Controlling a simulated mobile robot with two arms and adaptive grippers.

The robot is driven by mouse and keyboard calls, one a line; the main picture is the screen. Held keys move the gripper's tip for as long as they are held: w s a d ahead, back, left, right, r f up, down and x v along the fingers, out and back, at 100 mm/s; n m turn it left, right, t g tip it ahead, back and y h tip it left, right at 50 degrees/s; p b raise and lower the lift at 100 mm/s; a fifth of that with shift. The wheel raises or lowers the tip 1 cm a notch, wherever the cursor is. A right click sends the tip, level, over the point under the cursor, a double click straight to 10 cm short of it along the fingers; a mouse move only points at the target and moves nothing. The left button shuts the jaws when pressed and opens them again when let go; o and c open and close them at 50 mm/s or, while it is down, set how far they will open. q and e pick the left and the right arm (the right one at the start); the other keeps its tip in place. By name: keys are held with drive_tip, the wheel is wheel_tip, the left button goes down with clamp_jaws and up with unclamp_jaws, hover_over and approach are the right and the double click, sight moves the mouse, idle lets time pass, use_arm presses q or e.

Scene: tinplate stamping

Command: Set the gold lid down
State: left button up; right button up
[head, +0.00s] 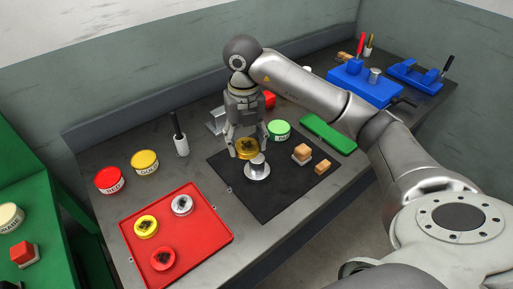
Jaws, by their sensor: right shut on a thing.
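My right gripper (247,145) comes down over the black mat (281,197) and is shut on the gold lid (246,153), a round piece with a dark mark on top. The lid is just behind a silver round piece with a knob (257,171) on the mat. I cannot tell whether the lid touches the mat or hangs a little above it. My left gripper does not show.
A red tray (199,249) at the front holds yellow, silver and red lids. Red (110,180) and yellow (145,161) tins stand left. Blue fixtures (365,84) stand far right.

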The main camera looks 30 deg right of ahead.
drive_tip(key=w+d+f, duration=0.1)
drive_tip(key=w+d+f+p, duration=0.1)
drive_tip(key=d+f, duration=0.1)
drive_tip(key=w+d+f, duration=0.1)
drive_tip(key=d+f, duration=0.1)
drive_tip(key=shift+p, duration=0.35)
drive_tip(key=shift+w+d+f, duration=0.15)
drive_tip(key=shift+w+f, duration=0.15)
drive_tip(key=shift+f, duration=0.25)
drive_tip(key=f, duration=0.1)
drive_tip(key=f+p, duration=0.2)
drive_tip(key=shift+w+d+f, duration=0.15)
drive_tip(key=shift+d+f, duration=0.15)
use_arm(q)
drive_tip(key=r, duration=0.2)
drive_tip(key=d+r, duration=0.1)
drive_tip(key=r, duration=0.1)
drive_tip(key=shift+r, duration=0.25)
use_arm(e)
drive_tip(key=shift+f, duration=0.1)
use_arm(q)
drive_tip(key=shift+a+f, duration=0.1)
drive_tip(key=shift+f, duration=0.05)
use_arm(e)
drive_tip(key=shift+f, duration=0.1)
use_arm(q)
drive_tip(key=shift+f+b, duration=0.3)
drive_tip(key=shift+b, duration=0.05)
use_arm(e)
drive_tip(key=shift+f, duration=0.4)
